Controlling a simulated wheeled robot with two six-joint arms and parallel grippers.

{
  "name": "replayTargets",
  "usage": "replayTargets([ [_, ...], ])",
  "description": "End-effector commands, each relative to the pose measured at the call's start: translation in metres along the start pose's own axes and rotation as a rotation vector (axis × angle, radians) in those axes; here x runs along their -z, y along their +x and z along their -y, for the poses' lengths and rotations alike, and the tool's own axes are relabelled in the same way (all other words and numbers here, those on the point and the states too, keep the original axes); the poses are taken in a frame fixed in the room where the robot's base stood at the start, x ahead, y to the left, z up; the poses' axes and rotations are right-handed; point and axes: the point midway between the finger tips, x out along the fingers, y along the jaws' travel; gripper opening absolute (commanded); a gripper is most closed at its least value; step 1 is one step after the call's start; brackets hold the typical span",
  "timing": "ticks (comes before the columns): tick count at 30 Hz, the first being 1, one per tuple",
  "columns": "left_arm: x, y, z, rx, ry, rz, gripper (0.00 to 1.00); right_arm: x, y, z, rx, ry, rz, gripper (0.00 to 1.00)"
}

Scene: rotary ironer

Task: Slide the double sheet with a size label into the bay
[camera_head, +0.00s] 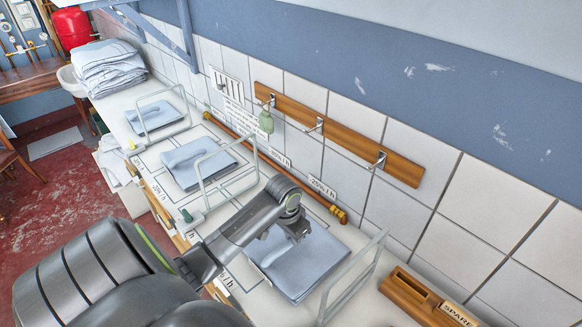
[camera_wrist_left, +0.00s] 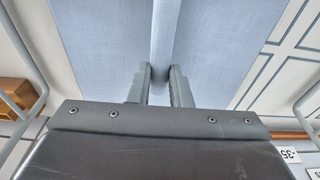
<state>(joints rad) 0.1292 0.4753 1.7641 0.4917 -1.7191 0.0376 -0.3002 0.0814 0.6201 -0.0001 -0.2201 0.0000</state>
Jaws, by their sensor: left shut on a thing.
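A folded pale blue sheet (camera_head: 300,268) lies on the white counter (camera_head: 252,292) by the near wire divider (camera_head: 352,277). My left gripper (camera_head: 297,238) reaches down onto its top. In the left wrist view its two fingers (camera_wrist_left: 160,88) are shut on a raised fold of the sheet (camera_wrist_left: 105,45). I cannot tell whether the sheet touches the counter. A second folded sheet (camera_head: 192,162) lies on a dark-outlined bay beside the middle wire divider (camera_head: 229,172), and a third (camera_head: 150,115) lies farther back. No size label is readable on any sheet. My right gripper is out of view.
A wooden rod (camera_head: 250,147) lies along the wall. A wooden holder (camera_head: 415,300) marked SPARE is at lower right. A linen stack (camera_head: 108,67) stands far left.

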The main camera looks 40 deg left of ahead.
Motion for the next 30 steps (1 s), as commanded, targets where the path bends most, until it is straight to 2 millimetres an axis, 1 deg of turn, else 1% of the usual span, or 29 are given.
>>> replayTargets([
  [11,0.0007,-0.0002,-0.0002,0.000,0.001,-0.002,0.00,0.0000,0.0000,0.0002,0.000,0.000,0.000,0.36],
  [21,-0.0003,0.0051,-0.0002,0.000,0.001,-0.001,0.00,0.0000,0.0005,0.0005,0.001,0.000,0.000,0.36],
  [22,-0.0002,0.0050,-0.0002,0.000,0.001,-0.002,0.20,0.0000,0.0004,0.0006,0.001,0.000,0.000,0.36],
  [27,-0.0004,0.0050,-0.0001,0.000,0.001,-0.001,0.43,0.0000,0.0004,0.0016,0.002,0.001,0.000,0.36],
  [30,-0.0005,0.0051,0.0000,0.000,0.001,-0.001,0.43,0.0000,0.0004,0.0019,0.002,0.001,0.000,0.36],
])
